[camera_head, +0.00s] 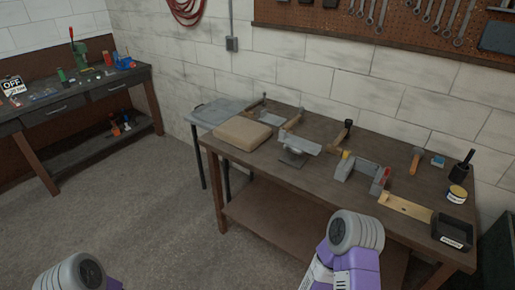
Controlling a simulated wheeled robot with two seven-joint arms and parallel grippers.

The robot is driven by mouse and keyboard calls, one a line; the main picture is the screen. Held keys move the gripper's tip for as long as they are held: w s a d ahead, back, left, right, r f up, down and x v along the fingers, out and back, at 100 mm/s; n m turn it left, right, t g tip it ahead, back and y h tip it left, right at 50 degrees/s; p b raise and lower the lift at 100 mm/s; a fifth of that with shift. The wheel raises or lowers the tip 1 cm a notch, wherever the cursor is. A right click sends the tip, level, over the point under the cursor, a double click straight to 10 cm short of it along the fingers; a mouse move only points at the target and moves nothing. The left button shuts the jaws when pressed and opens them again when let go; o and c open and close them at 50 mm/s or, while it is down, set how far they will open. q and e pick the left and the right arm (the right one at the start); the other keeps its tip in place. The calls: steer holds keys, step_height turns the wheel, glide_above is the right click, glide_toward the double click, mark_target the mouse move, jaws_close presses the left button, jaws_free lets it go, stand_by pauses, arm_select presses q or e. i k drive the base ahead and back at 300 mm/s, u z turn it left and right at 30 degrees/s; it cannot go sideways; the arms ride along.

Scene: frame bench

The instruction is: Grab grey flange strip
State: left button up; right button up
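A light grey strip-like piece (300,145) rests on a small grey support near the middle of the wooden bench (322,202). It looks like the grey flange strip, though it is small in this view. Another flat grey piece (271,124) lies farther back, so I cannot be certain which is the strip. Parts of both my arms show at the bottom edge, one at the left and one right of centre, well in front of the bench pieces. Neither gripper is in view.
A tan cushion-like block (242,133) sits at the bench's left end. A grey vise-like block (343,165) stands right of the strip. Open floor lies left.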

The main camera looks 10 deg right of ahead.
mark_target(299, 141)
steer(key=u, duration=0.75)
steer(key=k, duration=1)
steer(key=u, duration=0.75)
steer(key=i, duration=1.55)
steer(key=z, duration=0.75)
steer(key=i, duration=1.6)
steer(key=z, duration=1.1)
